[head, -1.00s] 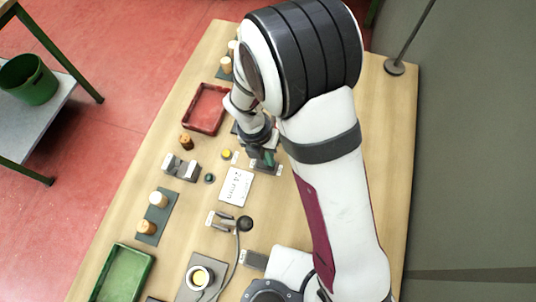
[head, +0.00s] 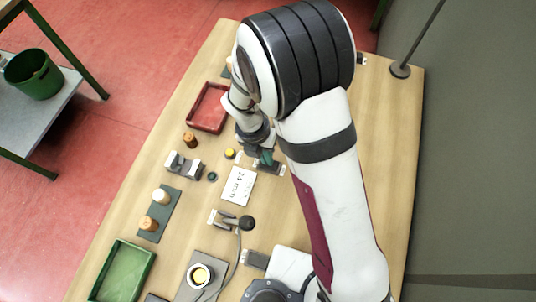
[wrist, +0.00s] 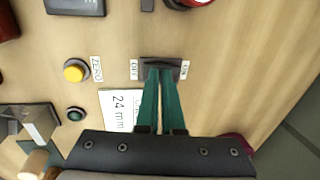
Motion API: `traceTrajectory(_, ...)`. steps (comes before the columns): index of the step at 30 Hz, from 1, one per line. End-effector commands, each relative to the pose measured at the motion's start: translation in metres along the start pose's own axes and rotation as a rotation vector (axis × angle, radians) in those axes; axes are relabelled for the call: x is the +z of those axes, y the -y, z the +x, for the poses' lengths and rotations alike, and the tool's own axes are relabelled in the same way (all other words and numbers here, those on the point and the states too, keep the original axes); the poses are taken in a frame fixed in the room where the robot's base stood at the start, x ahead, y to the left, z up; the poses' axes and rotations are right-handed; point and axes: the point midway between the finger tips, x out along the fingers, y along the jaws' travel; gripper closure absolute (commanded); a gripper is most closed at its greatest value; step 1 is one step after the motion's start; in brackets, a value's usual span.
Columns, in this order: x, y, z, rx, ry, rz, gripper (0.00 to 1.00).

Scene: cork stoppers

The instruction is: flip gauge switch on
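The gauge switch (wrist: 147,64) is a dark rocker in a dark housing on the table. In the wrist view an OFF label (wrist: 134,70) stands at its left and an ON label (wrist: 186,70) at its right. My gripper (wrist: 161,73) has green fingers lying close together, with their tips over the middle of the switch and hiding part of it. I cannot tell if they touch it, nor which way the rocker is tilted. In the head view my gripper (head: 266,160) is low over the switch, partly hidden by my arm.
A yellow button (wrist: 76,70) marked ZERO, a small dark green knob (wrist: 76,114) and a white 24 mm card (wrist: 120,108) lie left of the switch. A red tray (head: 208,106), a grey block holder (head: 182,165), corks and a green tray (head: 122,272) stand farther off.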

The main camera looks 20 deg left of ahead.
Motion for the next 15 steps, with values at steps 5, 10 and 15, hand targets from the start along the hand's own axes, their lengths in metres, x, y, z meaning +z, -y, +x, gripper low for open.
traceTrajectory(5, 0.000, 0.000, -0.012, 0.000, 0.000, 0.002, 1.00)
traceTrajectory(10, 0.001, -0.001, -0.052, 0.004, 0.004, 0.001, 1.00)
traceTrajectory(15, 0.001, -0.001, -0.094, 0.004, 0.004, -0.001, 1.00)
